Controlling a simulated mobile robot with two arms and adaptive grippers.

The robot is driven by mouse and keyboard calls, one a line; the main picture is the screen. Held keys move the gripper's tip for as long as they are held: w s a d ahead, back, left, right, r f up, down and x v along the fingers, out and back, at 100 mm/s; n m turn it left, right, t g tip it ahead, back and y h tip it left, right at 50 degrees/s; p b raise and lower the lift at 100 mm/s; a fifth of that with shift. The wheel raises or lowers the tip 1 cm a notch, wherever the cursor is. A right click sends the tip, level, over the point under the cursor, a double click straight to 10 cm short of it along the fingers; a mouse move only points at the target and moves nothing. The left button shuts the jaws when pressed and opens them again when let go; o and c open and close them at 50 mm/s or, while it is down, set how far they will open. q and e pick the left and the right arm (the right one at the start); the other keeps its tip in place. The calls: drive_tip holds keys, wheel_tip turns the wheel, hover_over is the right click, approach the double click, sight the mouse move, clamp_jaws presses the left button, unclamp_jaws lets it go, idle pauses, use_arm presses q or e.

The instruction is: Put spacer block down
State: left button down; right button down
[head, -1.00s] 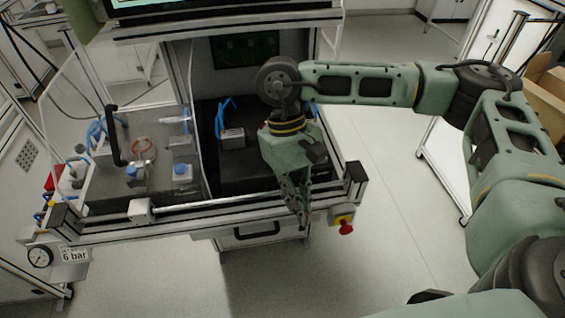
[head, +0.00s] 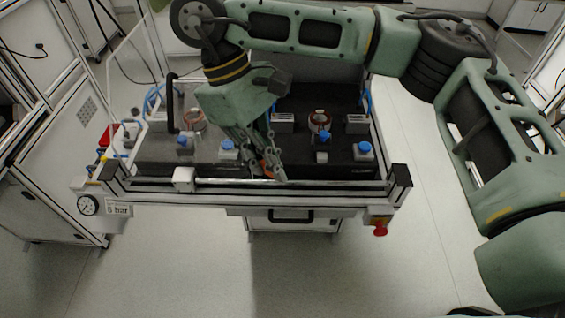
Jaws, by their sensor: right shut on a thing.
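My right gripper (head: 268,172) points down over the front part of the bench, near its middle, just behind the front rail. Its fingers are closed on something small. A little orange-red (head: 266,167) shows between the fingers; I take this to be the spacer block, mostly hidden by them. I cannot tell whether it touches the bench surface. My left gripper is not in view.
A front rail (head: 300,183) with a white block (head: 184,179) runs along the edge. A red button (head: 380,229) sits at front right.

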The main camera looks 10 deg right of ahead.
drive_tip(key=w+a+f+n+t+h, duration=0.1)
drive_tip(key=w+a+f+n, duration=0.3)
drive_tip(key=s+d+r+m+g+y, duration=0.2)
drive_tip(key=s+d+r+m, duration=0.4)
drive_tip(key=d+r+m, duration=0.25)
drive_tip(key=w+a+m+y, duration=0.2)
drive_tip(key=w+a+m, duration=0.2)
drive_tip(key=w+a, duration=0.5)
drive_tip(key=s+d+f, duration=0.5)
drive_tip(key=d+f, duration=0.2)
drive_tip(key=d, duration=0.2)
drive_tip(key=s+d+f, duration=0.6)
drive_tip(key=d+f, duration=0.1)
drive_tip(key=d, duration=0.2)
drive_tip(key=shift+s, duration=0.15)
